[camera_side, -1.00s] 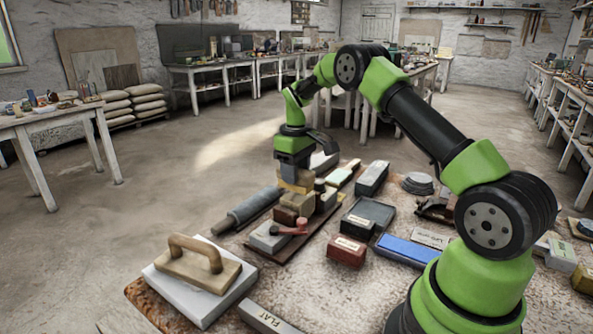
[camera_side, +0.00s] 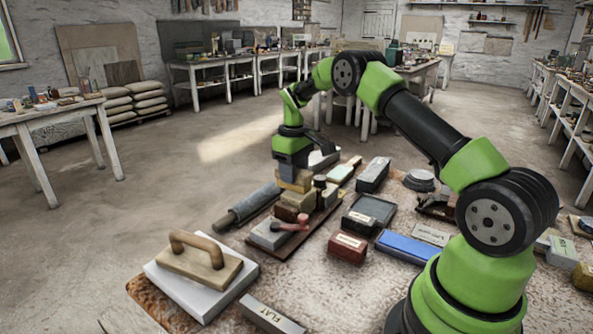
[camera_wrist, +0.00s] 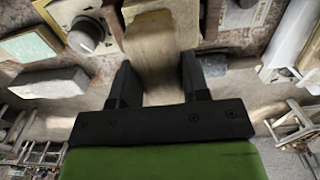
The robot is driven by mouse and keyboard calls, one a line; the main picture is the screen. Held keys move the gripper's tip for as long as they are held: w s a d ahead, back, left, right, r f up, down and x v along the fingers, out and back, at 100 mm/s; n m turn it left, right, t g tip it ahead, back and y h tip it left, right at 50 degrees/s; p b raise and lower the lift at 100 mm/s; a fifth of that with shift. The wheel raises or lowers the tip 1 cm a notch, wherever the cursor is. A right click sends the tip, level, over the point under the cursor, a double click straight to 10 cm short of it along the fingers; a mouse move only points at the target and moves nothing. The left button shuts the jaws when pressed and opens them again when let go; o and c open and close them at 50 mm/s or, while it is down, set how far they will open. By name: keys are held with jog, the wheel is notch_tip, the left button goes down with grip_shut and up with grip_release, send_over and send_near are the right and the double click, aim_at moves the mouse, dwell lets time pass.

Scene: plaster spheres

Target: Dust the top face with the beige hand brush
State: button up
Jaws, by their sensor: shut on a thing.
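My gripper (camera_side: 290,168) is shut on a beige wooden piece, which I take for the hand brush (camera_side: 294,182). In the wrist view the brush (camera_wrist: 160,50) runs up between the two dark fingers (camera_wrist: 157,82). Its bristles cannot be made out. In the side view it is low among small blocks on a dark board (camera_side: 292,249); whether it touches them I cannot tell. A white slab (camera_side: 180,292) at the table's front left carries a wooden float with a handle (camera_side: 200,262). I cannot tell which top face is meant.
A grey roller (camera_side: 250,207) lies left of the board. A pale block with a red-handled tool (camera_side: 270,236) is at its front. A dark red block (camera_side: 347,249), a black tray (camera_side: 370,214) and a blue box (camera_side: 407,247) lie to the right. The crowded table leaves little free room.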

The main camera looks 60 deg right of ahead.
aim_at(305, 172)
jog(key=shift+w, duration=0.7)
jog(key=shift+s, duration=0.1)
jog(key=shift+s, duration=2.1)
jog(key=shift+w, duration=2.2)
jog(key=shift+s, duration=2.25)
jog(key=shift+w+r, duration=0.35)
jog(key=shift+w, duration=0.25)
jog(key=shift+w+r, duration=0.3)
jog(key=shift+w, duration=0.25)
